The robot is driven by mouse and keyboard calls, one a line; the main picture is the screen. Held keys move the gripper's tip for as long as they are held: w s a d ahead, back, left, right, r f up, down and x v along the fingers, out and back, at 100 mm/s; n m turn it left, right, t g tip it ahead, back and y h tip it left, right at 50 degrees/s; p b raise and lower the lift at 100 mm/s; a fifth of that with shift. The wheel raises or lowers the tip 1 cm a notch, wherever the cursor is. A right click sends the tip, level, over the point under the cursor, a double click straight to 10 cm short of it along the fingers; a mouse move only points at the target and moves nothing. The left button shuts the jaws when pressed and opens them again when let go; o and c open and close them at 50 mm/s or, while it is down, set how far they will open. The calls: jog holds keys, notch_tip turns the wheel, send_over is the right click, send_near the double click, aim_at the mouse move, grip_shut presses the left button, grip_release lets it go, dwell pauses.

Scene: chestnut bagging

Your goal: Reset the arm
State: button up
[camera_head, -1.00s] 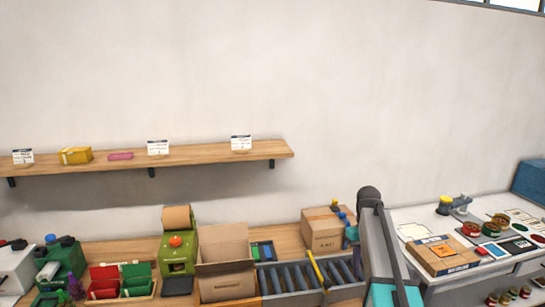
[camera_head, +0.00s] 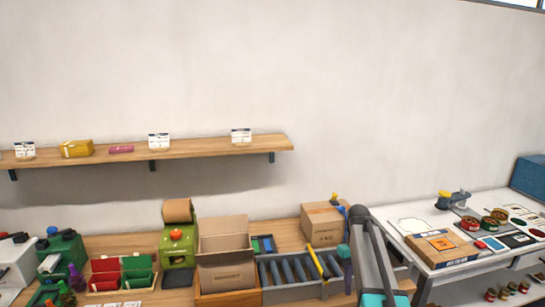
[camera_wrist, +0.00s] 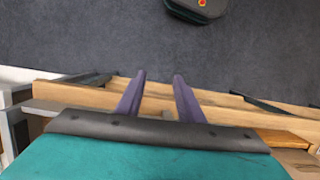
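My gripper (camera_wrist: 159,76) shows in the wrist view with its two purple fingers spread apart. Nothing is between them. Behind and below the fingers are a wooden edge (camera_wrist: 75,93) and dark floor (camera_wrist: 120,35). In the head view my grey and teal arm rises at the lower right, in front of the gap between the wooden bench and the white table.
The bench carries a roller conveyor (camera_head: 292,270), an open carton (camera_head: 227,275), a closed carton (camera_head: 322,222), a green machine (camera_head: 178,247) and red and green bins (camera_head: 120,272). A white table (camera_head: 450,262) stands right. A wall shelf (camera_head: 210,147) hangs above.

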jog(key=s+a+f+g+b, duration=0.1)
jog(key=s+a+f+b, duration=0.1)
jog(key=s+f, duration=0.6)
jog(key=s+a+f+g+b, duration=0.1)
jog(key=s+a+f+b, duration=0.2)
jog(key=f, duration=0.9)
jog(key=s+a+f+g+b, duration=0.1)
jog(key=s+a+f, duration=0.1)
jog(key=s+f, duration=0.6)
jog(key=s+a+f+m+b, duration=0.1)
jog(key=s+a+f+b, duration=0.1)
jog(key=s+f, duration=0.8)
jog(key=s+a+f+m+b, duration=0.1)
jog(key=s+a+f+b, duration=0.1)
jog(key=s+f, duration=0.8)
jog(key=shift+s+m+b, duration=0.3)
jog(key=shift+s+b, duration=0.05)
jog(key=shift+s, duration=1.15)
